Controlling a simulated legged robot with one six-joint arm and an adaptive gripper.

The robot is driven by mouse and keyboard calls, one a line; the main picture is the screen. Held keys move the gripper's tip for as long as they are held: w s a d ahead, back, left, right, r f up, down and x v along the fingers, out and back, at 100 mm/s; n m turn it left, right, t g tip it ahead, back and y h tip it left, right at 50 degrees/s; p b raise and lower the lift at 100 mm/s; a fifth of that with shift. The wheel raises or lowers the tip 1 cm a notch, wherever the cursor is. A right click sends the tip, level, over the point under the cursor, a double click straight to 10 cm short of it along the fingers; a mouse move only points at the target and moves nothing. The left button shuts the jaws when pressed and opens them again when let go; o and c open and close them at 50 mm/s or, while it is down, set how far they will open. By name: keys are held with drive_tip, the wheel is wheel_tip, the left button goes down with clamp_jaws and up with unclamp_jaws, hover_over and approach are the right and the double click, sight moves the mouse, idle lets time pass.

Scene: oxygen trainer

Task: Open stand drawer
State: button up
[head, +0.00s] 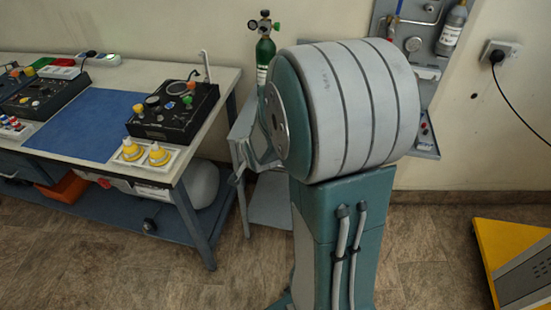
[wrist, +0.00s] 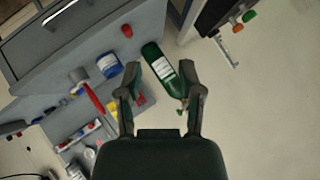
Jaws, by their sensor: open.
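The grey stand (head: 243,122) is in the middle of the head view, right of the workbench, and is largely covered there. A green gas cylinder (head: 265,55) is at its top. In the wrist view the stand is tilted at the upper left, with a drawer front (wrist: 45,42) and a pale bar handle (wrist: 60,12). I cannot tell whether the drawer is fully shut. The green cylinder (wrist: 163,70) also shows there. My gripper (wrist: 157,84) is open, its fingers spread in front of the cylinder's neck, apart from the drawer handle.
The workbench (head: 228,82) at the left carries control boxes (head: 175,108) and a blue mat (head: 88,124). A wall panel (head: 425,145) with fittings is behind. A yellow platform (head: 508,245) lies at the right. The brown floor (head: 440,265) between is clear.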

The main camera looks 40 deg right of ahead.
drive_tip(key=d+f+m+t+h, duration=0.2)
drive_tip(key=d+f+m, duration=0.4)
drive_tip(key=d+f, duration=0.5)
drive_tip(key=s+d+f+m+t+h, duration=0.1)
drive_tip(key=s+f+m, duration=0.2)
drive_tip(key=f, duration=0.3)
drive_tip(key=s+f+m+t+h, duration=0.1)
drive_tip(key=s+f+m, duration=0.1)
drive_tip(key=f+m, duration=0.25)
drive_tip(key=shift+n, duration=0.45)
drive_tip(key=x, duration=0.7)
drive_tip(key=f+x, duration=0.1)
drive_tip(key=x, duration=0.3)
drive_tip(key=shift+s+d, duration=0.15)
drive_tip(key=shift+s, duration=0.1)
clamp_jaws()
